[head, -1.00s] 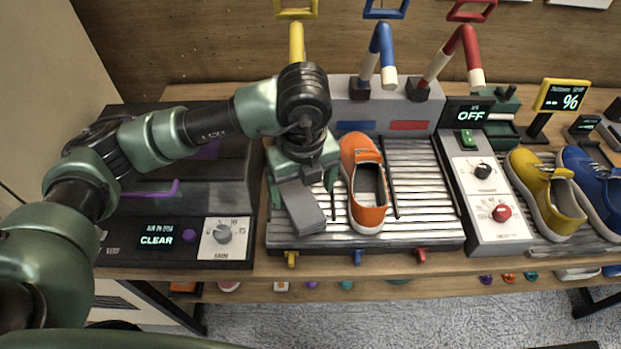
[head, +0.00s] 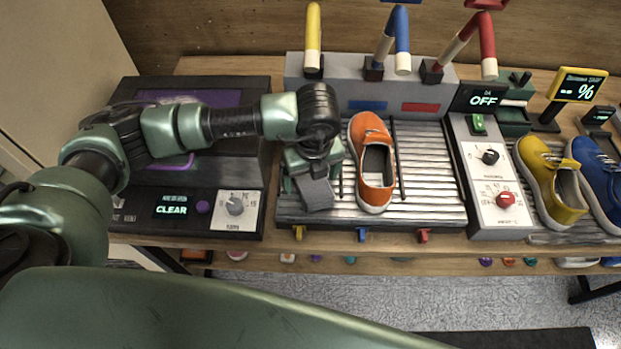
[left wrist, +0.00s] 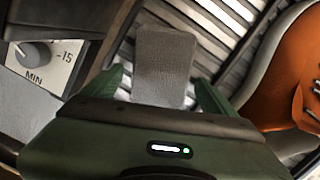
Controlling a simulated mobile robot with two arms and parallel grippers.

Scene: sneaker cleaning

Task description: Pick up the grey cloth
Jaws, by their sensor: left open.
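The grey cloth (head: 317,197) is a small flat strip at the left end of the slatted metal rack, left of the orange sneaker. My left gripper (head: 314,184) is over it, pointing down, and hides its back part. In the left wrist view the cloth (left wrist: 163,62) lies between the two green fingers (left wrist: 160,90), which are apart on either side of it. The gripper is open. Whether the fingers touch the cloth I cannot tell. My right gripper is not in view.
The orange sneaker (head: 371,163) stands close to the right of my left gripper. A dark machine (head: 130,220) reading CLEAR is on the left. Colored taps (head: 401,42) rise behind the rack. A control panel (head: 494,205) and yellow and blue sneakers are to the right.

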